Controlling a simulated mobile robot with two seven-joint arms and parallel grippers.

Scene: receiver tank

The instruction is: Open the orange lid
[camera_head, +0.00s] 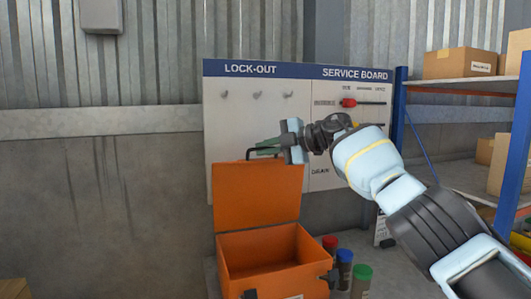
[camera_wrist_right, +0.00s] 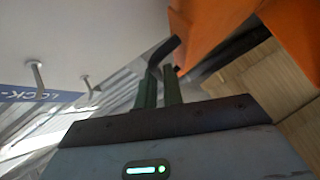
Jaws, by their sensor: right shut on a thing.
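The orange lid (camera_head: 258,195) stands up, open, at the back of the orange box (camera_head: 262,248). The box's interior shows, and no contents are visible in it. A black handle (camera_head: 248,154) sits at the lid's top edge. My right gripper (camera_head: 264,147) is at this handle, its green fingers closed on it. In the right wrist view the fingers (camera_wrist_right: 160,78) reach to the dark handle beside the orange lid (camera_wrist_right: 215,30). My left gripper is not in view.
The service board (camera_head: 230,115) with hooks stands behind the box. Capped cylinders, red, blue and green (camera_head: 362,272), stand right of the box. A shelf (camera_head: 465,85) with cardboard boxes is at the right. The wall left of the box is clear.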

